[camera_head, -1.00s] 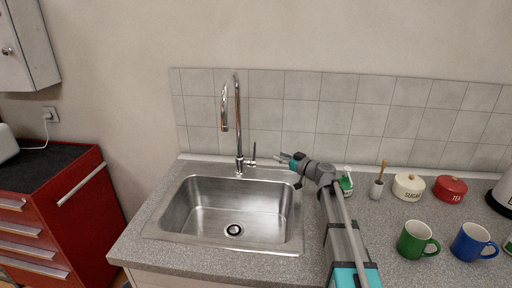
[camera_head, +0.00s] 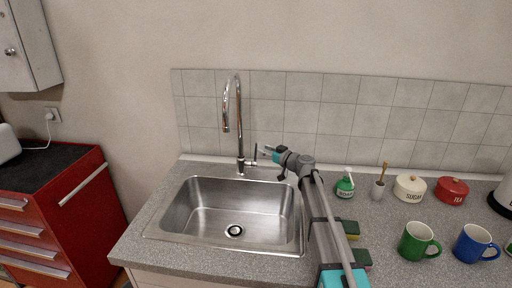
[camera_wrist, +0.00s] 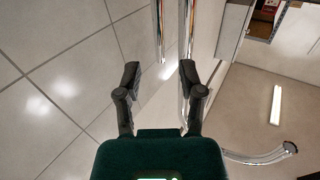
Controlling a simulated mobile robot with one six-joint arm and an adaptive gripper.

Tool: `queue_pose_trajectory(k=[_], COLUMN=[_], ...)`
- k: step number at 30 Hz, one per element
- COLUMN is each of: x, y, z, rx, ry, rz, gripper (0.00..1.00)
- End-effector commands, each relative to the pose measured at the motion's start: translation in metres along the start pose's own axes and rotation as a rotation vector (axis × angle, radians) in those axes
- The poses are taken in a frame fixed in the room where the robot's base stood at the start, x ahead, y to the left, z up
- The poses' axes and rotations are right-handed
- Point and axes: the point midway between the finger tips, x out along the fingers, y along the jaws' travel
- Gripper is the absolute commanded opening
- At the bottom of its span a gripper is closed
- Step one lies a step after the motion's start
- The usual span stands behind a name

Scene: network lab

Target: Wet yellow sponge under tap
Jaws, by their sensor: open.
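The chrome tap (camera_head: 239,130) stands behind the steel sink (camera_head: 175,215), its spout curving over the basin; no water shows. Its upright lever (camera_head: 254,151) is on the right of the base. My gripper (camera_head: 262,150) is open at the lever. In the wrist view my gripper (camera_wrist: 159,72) has its fingers apart, with a chrome bar (camera_wrist: 158,30) ahead between them and another beside the right finger. I cannot tell whether a finger touches the lever. A sponge with green top and yellow body (camera_head: 351,229) lies on the counter right of the sink, partly behind my arm.
A second sponge, green and reddish (camera_head: 363,259), lies nearer. A green soap bottle (camera_head: 345,186), brush holder (camera_head: 377,191), sugar jar (camera_head: 409,188), red tea jar (camera_head: 450,191), green mug (camera_head: 416,242) and blue mug (camera_head: 472,243) stand to the right. The basin is empty.

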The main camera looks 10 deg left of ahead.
Motion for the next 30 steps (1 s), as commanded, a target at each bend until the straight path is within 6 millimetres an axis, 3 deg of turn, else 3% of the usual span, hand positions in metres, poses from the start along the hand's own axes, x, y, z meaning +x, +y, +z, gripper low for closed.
queue_pose_trajectory(k=[3, 9, 24, 30], x=[0.019, 0.040, 0.048, 0.048], y=[0.002, 0.002, 0.002, 0.002], z=[0.000, 0.000, 0.000, 0.000], rx=[0.000, 0.000, 0.000, 0.000], ry=[0.000, 0.000, 0.000, 0.000], rz=[0.000, 0.001, 0.003, 0.003], gripper=[0.50, 0.50, 0.50, 0.15])
